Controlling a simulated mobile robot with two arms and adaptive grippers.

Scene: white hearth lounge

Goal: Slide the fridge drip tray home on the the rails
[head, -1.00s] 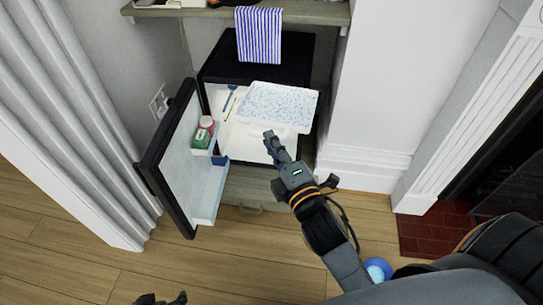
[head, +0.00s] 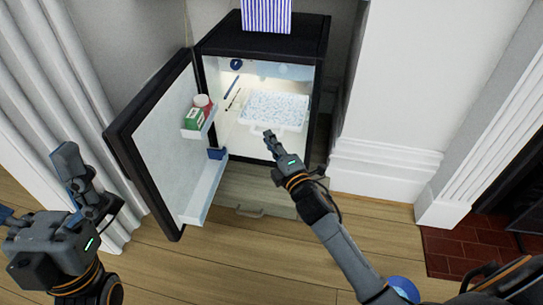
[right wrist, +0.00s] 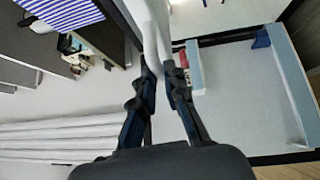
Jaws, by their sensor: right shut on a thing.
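The drip tray (head: 277,106), white with a blue speckled floor, is inside the open small black fridge (head: 262,45), its front lip toward me. It looks about level. My right gripper (head: 268,137) is shut on the tray's front edge, at the fridge opening. In the right wrist view the white tray (right wrist: 155,32) shows edge-on between the fingertips. The rails are hidden or too small to make out. My left gripper (head: 42,188) is open and empty at the lower left, away from the fridge.
The fridge door (head: 160,140) stands open to the left, its shelves holding a green box (head: 193,119) and a red jar with a white lid (head: 202,101). A white wall stands close on the right.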

